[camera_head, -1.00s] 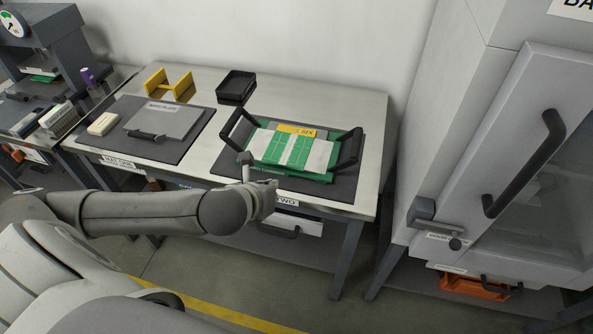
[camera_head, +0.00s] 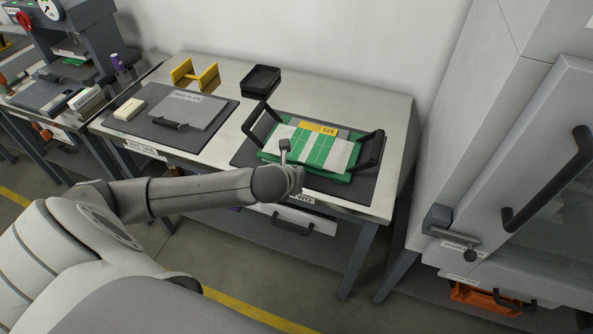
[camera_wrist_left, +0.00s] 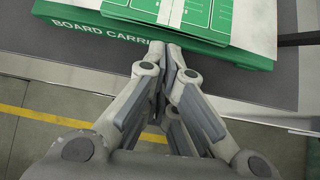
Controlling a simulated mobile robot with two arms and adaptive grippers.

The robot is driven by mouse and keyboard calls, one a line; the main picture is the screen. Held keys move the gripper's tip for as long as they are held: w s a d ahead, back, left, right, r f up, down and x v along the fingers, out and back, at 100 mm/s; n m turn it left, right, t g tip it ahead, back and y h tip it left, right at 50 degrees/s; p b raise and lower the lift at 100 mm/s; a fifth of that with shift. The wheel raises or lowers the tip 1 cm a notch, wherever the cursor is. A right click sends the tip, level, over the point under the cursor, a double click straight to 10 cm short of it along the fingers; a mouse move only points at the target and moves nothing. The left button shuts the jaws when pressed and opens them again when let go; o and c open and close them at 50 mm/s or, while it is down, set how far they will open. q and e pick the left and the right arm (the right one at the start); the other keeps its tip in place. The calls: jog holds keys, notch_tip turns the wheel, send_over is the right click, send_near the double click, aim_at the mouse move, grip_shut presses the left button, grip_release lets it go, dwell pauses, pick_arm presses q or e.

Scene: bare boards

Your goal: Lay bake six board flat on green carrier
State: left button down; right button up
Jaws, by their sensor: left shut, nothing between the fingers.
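The board (camera_head: 317,152), green and white with a yellow "SIX" label, lies on the green carrier (camera_head: 337,177) between its two black handles. It looks flat from the head. In the left wrist view, the board (camera_wrist_left: 197,14) has its near edge just behind the carrier's lettered front edge (camera_wrist_left: 82,27), roughly parallel to it. My left gripper (camera_head: 284,147) is shut and empty, its fingertips at the carrier's front edge, close to the board. Whether they touch either one I cannot tell. My right gripper is not in view.
The carrier sits on a dark mat (camera_head: 376,190) on the bench. To its left are a grey plate (camera_head: 188,110), a pale block (camera_head: 129,109), a yellow stand (camera_head: 195,75) and a black tray (camera_head: 262,80). A grey cabinet (camera_head: 510,130) stands right.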

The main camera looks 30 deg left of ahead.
pick_arm(q)
jog(key=shift+w+a, duration=0.15)
jog(key=shift+w, duration=0.4)
jog(key=shift+w+a+r+p, duration=0.15)
jog(key=shift+w+r+p, duration=0.1)
jog(key=shift+w+p, duration=0.4)
jog(key=shift+w+a, duration=0.1)
jog(key=shift+w, duration=0.1)
jog(key=shift+w+f, duration=0.15)
jog(key=shift+f, duration=0.1)
